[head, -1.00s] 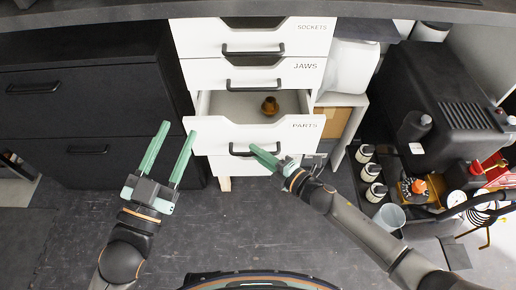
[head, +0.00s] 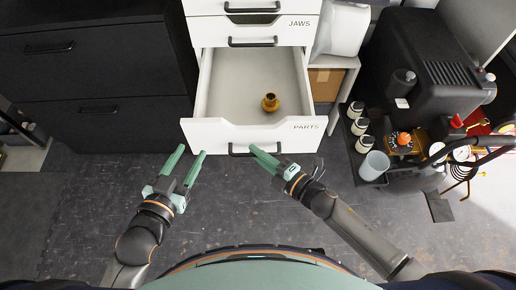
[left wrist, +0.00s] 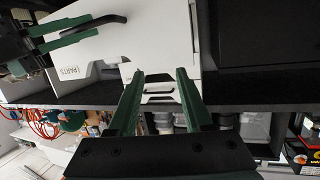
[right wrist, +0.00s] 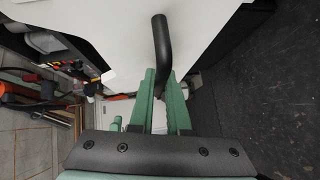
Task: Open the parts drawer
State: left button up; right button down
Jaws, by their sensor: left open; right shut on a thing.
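The white parts drawer (head: 215,133), labelled PARTS, stands pulled well out of the cabinet. A small brass-coloured part (head: 270,102) sits inside it towards the back right. The drawer's black handle (right wrist: 162,50) is on its front. My right gripper (head: 264,158) is shut on this handle, near its right end; in the right wrist view the handle's bar runs down between the green fingers. My left gripper (head: 187,160) is open and empty, left of the handle and in front of the drawer, touching nothing that I can see. The left wrist view also shows the drawer front (left wrist: 85,60).
Black cabinets (head: 80,85) stand to the left. On the right are a black machine (head: 430,75), several white-lidded jars (head: 358,127) and a grey cup (head: 374,165). The dark floor in front is free.

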jog(key=shift+d, duration=0.1)
jog(key=c, duration=0.9)
grip_release()
jog(key=shift+s, duration=0.1)
pick_arm(q)
jog(key=s+f+n+g+y+p, duration=0.1)
jog(key=s+f+g, duration=0.3)
jog(key=f, duration=0.4)
jog(key=shift+s+f+p, duration=0.3)
jog(key=shift+s+f, duration=0.05)
jog(key=shift+f, duration=0.05)
pick_arm(e)
jog(key=v, duration=1.2)
jog(key=shift+s+d, duration=0.15)
